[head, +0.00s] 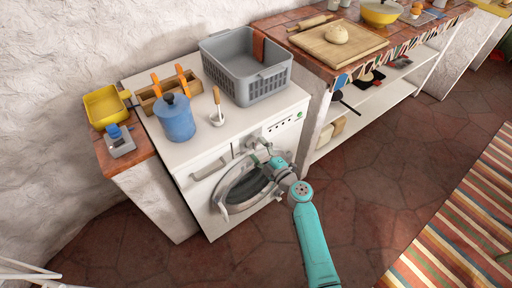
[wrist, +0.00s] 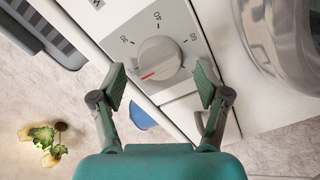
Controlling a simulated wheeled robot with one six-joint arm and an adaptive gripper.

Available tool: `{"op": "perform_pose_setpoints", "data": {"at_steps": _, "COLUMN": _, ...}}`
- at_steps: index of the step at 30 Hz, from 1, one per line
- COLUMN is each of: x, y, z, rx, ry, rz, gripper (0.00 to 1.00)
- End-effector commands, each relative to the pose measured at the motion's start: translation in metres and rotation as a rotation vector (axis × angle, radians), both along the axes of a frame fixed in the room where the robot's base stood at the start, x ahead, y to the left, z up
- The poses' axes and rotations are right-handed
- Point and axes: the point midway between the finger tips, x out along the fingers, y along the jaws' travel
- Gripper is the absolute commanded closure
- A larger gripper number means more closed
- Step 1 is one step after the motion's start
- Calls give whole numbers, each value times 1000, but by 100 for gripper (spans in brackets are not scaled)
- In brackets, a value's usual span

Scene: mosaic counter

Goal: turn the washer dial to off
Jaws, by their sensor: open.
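The washer (head: 227,147) is a white front loader with a round glass door. Its grey dial (wrist: 158,58) shows in the wrist view on a grey panel with the numbers 30, 40 and 60 around it. A red mark on the dial points to the lower left of that picture. My gripper (wrist: 161,84) is open, one finger to each side of the dial in the picture, with gaps between. I cannot tell how far in front of the dial the fingertips are. In the head view my gripper (head: 262,152) is at the washer's upper front and hides the dial.
The washer door (head: 247,190) lies just below my gripper. A tiled counter (head: 300,25) stands to the right. The floor (head: 380,170) in front is clear.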

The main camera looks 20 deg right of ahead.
Motion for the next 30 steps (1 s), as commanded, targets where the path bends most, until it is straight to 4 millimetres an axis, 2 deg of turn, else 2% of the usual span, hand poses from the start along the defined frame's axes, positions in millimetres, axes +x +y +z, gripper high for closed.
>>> {"op": "perform_pose_setpoints", "data": {"at_steps": 9, "x": -61, "y": -20, "z": -1, "rx": 0, "ry": 2, "rz": -3, "gripper": 25}}
{"op": "perform_pose_setpoints", "data": {"at_steps": 15, "x": -88, "y": -29, "z": -1, "rx": 0, "ry": 2, "rz": -3, "gripper": 25}}
{"op": "perform_pose_setpoints", "data": {"at_steps": 21, "x": -98, "y": -32, "z": 0, "rx": 0, "ry": 0, "rz": -1, "gripper": 25}}
{"op": "perform_pose_setpoints", "data": {"at_steps": 30, "x": -99, "y": -32, "z": 0, "rx": 0, "ry": 0, "rz": -1, "gripper": 25}}
